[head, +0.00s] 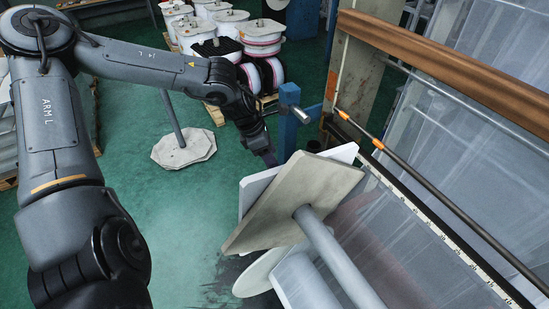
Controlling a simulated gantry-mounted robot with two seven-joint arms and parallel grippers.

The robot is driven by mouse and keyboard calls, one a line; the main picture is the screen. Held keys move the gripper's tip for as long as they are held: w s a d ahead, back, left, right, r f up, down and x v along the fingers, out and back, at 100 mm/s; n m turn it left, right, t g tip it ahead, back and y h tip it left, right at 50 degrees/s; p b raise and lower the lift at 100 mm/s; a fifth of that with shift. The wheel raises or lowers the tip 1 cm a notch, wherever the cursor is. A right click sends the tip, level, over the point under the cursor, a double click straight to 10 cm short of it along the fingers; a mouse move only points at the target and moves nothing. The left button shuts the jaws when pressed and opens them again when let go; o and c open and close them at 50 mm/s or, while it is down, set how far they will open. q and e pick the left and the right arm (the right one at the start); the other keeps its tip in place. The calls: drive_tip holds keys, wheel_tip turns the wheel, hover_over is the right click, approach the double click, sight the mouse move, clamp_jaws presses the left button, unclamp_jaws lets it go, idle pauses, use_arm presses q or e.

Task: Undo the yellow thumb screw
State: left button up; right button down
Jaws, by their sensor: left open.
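My left arm comes in from the left, and its gripper (268,157) points down beside the back edge of a tilted square pale plate (298,200). The gripper is open, seen small and dark from behind the wrist; I make out nothing between its fingers. The plate sits on a grey shaft (335,255) that runs toward the lower right, with a white plate (256,188) behind it. I cannot make out a yellow thumb screw; it may be hidden behind the plates or the gripper. My right gripper is not in view.
A long dark rod (440,198) with orange bands runs along the film on the right. Spools (262,36) stand on pallets behind. Green floor (175,215) is open at centre left.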

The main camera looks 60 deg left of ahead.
use_arm(q)
drive_tip(key=w+a+r+n+g+h, duration=0.35)
drive_tip(key=r+n, duration=0.55)
drive_tip(key=n, duration=0.7)
drive_tip(key=d+f, duration=0.1)
drive_tip(key=f, duration=0.4)
drive_tip(key=w+d+f+n+g, duration=0.1)
drive_tip(key=f, duration=0.5)
drive_tip(key=d+f+g, duration=0.1)
drive_tip(key=f, duration=0.5)
drive_tip(key=shift+w+d+f+n+y, duration=0.2)
drive_tip(key=shift+w+d+n+y, duration=0.05)
drive_tip(key=shift+w+d+n, duration=0.1)
drive_tip(key=shift+x, duration=0.85)
drive_tip(key=shift+c, duration=0.5)
clamp_jaws()
